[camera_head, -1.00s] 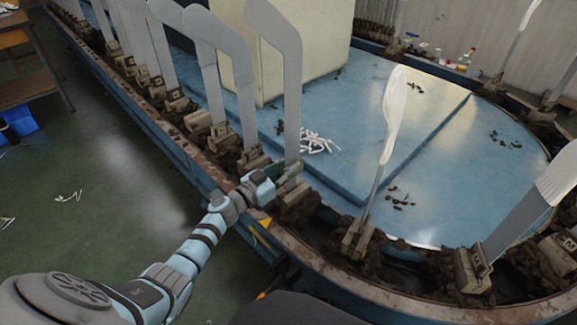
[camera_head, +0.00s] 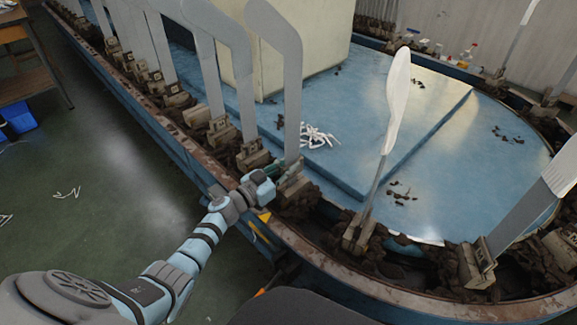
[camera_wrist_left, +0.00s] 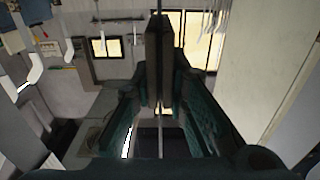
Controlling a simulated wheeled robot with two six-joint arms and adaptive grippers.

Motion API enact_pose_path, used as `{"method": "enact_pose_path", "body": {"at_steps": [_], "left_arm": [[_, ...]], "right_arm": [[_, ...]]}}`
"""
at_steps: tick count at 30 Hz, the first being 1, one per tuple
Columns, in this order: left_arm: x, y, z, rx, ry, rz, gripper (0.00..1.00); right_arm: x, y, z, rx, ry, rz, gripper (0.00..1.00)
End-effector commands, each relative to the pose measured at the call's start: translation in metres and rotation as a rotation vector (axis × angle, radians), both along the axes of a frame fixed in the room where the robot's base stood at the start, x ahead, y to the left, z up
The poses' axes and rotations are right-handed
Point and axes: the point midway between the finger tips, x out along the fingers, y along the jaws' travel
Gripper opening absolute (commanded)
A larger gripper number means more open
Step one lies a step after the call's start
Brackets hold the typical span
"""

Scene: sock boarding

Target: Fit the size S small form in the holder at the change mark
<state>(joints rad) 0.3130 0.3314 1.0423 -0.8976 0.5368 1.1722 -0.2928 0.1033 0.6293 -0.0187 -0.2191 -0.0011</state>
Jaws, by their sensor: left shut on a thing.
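The grey flat form (camera_head: 291,90) stands upright, bent to the left at its top, at the holder (camera_head: 292,183) nearest my left gripper. No size letter is readable on it. My left gripper (camera_head: 277,176) is shut on the form low down, just above the holder. In the left wrist view the dark green fingers (camera_wrist_left: 160,100) close around a thin, edge-on piece. I cannot tell how deep the form's foot sits in the holder. A yellow triangular mark (camera_head: 264,216) is on the rim below the gripper. My right gripper is not in view.
Several grey forms (camera_head: 231,75) stand in holders along the rail to the left. A white sock-covered form (camera_head: 395,105) leans to the right of the gripper. Another form (camera_head: 525,215) tilts at the right edge. White scraps (camera_head: 318,137) lie on the blue deck (camera_head: 440,190).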

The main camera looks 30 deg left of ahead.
Motion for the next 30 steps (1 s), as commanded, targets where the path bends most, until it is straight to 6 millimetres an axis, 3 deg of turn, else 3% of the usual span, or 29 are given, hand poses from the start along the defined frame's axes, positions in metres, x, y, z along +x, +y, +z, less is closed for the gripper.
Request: {"method": "enact_pose_path", "body": {"at_steps": [30], "left_arm": [[0.000,0.000,-0.026,0.001,-0.001,-0.001,0.00]], "right_arm": [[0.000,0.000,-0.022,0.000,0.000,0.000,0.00]]}}
